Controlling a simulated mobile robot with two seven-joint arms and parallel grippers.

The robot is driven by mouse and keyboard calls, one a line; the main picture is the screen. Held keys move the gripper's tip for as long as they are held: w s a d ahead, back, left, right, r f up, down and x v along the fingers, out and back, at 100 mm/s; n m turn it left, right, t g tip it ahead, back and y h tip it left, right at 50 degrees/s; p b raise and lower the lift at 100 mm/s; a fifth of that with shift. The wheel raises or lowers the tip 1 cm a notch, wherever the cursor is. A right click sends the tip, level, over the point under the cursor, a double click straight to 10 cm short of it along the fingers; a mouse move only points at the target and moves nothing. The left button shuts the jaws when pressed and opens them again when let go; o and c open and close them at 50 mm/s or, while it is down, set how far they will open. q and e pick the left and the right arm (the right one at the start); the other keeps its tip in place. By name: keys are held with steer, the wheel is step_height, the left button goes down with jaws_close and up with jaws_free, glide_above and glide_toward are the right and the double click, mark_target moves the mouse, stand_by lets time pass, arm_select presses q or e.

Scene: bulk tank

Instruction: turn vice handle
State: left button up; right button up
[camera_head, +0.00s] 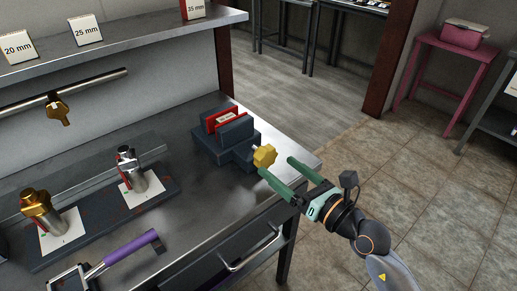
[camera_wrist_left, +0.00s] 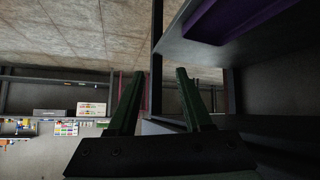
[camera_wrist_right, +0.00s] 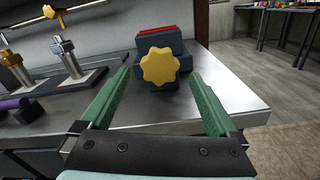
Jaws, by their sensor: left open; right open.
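The vice (camera_head: 226,136) is dark blue-grey with red jaw faces and stands near the right end of the metal workbench. Its handle (camera_head: 264,156) is a yellow lobed knob on the side facing me. My right gripper (camera_head: 277,167) is open, with its green fingertips close to the knob. In the right wrist view the handle (camera_wrist_right: 160,68) appears centred beyond and between the two open fingers (camera_wrist_right: 158,78), not gripped. My left gripper (camera_wrist_left: 156,80) shows only in the left wrist view; it is open and empty, away from the vice.
The workbench (camera_head: 205,210) carries a purple-handled tool (camera_head: 125,254) and two metal fittings, one silver (camera_head: 130,168) and one gold (camera_head: 42,213). A drawer handle (camera_head: 250,250) sticks out below the front edge. A shelf (camera_head: 120,40) runs above.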

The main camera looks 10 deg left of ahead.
mark_target(258, 150)
steer(key=b+x, duration=0.1)
steer(key=x, duration=0.7)
steer(key=shift+w+a, duration=0.25)
steer(key=shift+a, duration=0.05)
steer(key=shift+c, duration=0.3)
steer(key=c, duration=1.3)
